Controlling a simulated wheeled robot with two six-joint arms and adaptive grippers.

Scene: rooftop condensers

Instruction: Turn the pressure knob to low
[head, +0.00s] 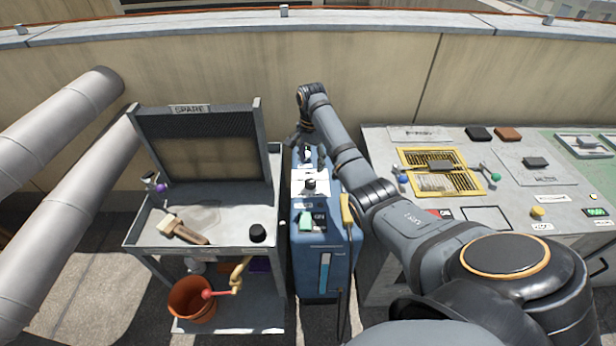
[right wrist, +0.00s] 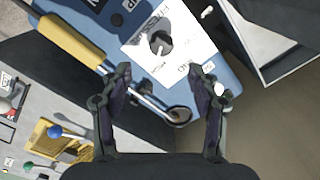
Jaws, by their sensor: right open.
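A black round knob (head: 310,184) sits on a white lettered plate (head: 322,175) on top of the blue machine (head: 345,235). In the right wrist view, the knob (right wrist: 161,42) stands just beyond the fingertips on its white plate (right wrist: 140,38). The lettering is too small and turned to read its setting. My right gripper (right wrist: 159,78) is open and empty, its two fingers apart and not touching the knob. In the head view, the right gripper (head: 300,138) hangs over the machine's far end, partly hidden behind my arm. My left gripper is not in view.
A metal rod with a round end (right wrist: 178,114) lies between the fingers' bases in the wrist view. A yellow handle (head: 347,212) is on the machine's right side. A grey cart (head: 215,225) stands left, a control bench (head: 385,150) right.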

